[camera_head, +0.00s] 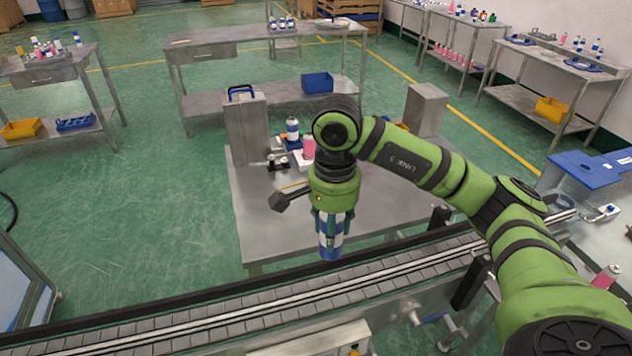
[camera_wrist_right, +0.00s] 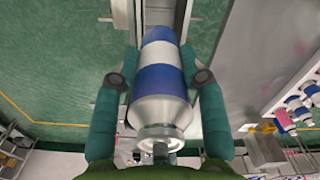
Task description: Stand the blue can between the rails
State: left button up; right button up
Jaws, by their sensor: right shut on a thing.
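My right gripper (camera_head: 331,226) is shut on the blue can (camera_head: 328,252), which has white bands and hangs roughly upright below the fingers. In the right wrist view the can (camera_wrist_right: 160,80) sits between the two green fingers, its domed silver top and valve towards the wrist. In the head view the can appears just behind the conveyor (camera_head: 215,318), in front of the steel table. Long light rails (camera_head: 270,303) run along the conveyor; the stretch nearest the can looks empty. The can's height above the conveyor is hard to tell. My left gripper is out of view.
The steel table (camera_head: 258,225) behind the conveyor carries a pink bottle (camera_head: 308,147), a blue-and-white can (camera_head: 292,130) and a grey box-shaped column (camera_head: 246,130). A dark bracket (camera_head: 470,284) stands at the conveyor's near side, close to my right arm.

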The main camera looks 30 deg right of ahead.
aim_at(330, 258)
jog(key=shift+w+d+r, duration=0.1)
jog(key=shift+w+r, duration=0.1)
jog(key=shift+r, duration=0.1)
jog(key=shift+f+m, duration=0.15)
jog(key=shift+m, duration=0.15)
jog(key=shift+s+a+f+b, duration=0.2)
jog(key=shift+s+f+b, duration=0.1)
jog(key=shift+f+b, duration=0.25)
jog(key=shift+s+f, duration=0.1)
jog(key=shift+f, duration=0.2)
jog(key=shift+f+b, duration=0.4)
jog(key=shift+w+f+b, duration=0.2)
jog(key=shift+f+b, duration=0.15)
jog(key=shift+f, duration=0.3)
jog(key=shift+f+b, duration=0.5)
jog(key=shift+f, duration=0.45)
jog(key=shift+f+b, duration=0.65)
jog(key=shift+f, duration=1.05)
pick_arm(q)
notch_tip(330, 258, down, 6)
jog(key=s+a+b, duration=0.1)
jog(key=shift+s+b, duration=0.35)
pick_arm(e)
jog(key=shift+f, duration=0.45)
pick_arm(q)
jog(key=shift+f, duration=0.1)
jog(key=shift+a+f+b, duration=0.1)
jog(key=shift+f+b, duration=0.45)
pick_arm(e)
jog(key=shift+f, duration=0.3)
